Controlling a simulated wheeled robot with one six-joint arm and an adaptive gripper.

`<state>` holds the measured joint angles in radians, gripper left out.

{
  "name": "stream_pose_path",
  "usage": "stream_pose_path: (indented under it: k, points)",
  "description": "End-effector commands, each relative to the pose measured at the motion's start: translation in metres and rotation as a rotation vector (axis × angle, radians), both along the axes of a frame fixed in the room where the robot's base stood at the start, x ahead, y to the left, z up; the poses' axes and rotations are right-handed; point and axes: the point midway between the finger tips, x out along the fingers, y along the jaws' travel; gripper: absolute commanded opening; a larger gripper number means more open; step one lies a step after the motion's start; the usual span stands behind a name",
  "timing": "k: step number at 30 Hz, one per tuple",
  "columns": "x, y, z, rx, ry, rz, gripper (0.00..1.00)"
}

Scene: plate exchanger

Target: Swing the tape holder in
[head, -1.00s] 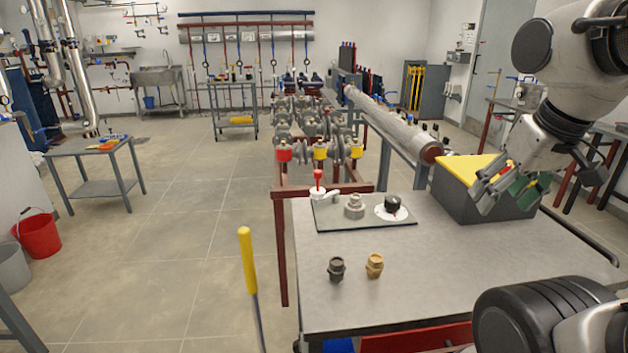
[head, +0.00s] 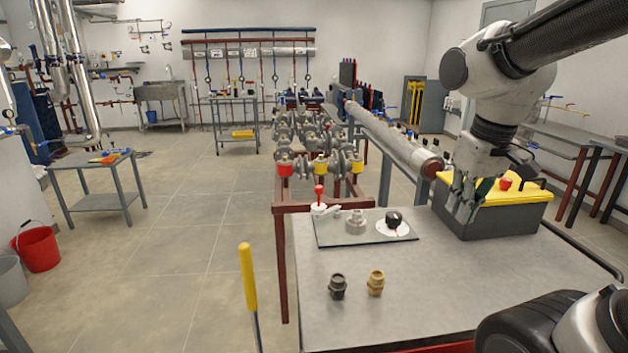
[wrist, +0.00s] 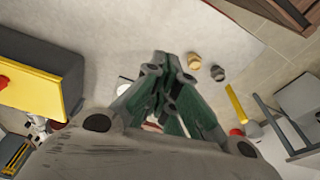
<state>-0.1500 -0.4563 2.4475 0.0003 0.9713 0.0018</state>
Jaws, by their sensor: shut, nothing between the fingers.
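My gripper (head: 462,212) points down in the head view, in front of the left part of a dark box with a yellow top. Its fingers are together and hold nothing. In the wrist view the closed fingers (wrist: 172,68) reach over the grey table top. I cannot pick out a tape holder with certainty in either view. The gripper and wrist hide part of the box's front and the table behind the fingers.
The dark box (head: 510,217) with a red button stands at the table's right. A plate (head: 340,237) carries a red-handled valve, a fitting and a black knob. A dark fitting (head: 338,287) and a brass fitting (head: 376,283) stand nearer. The table's front middle is clear.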

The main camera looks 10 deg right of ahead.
Motion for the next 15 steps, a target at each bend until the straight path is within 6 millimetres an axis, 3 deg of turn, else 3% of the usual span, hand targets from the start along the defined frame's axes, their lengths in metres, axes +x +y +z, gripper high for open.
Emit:
stream_pose_path:
  k: [8, 15]
  points:
    - [0.101, 0.056, -0.004, -0.019, 0.068, 0.112, 0.00]
    - [0.197, 0.124, -0.022, -0.027, 0.069, 0.189, 0.00]
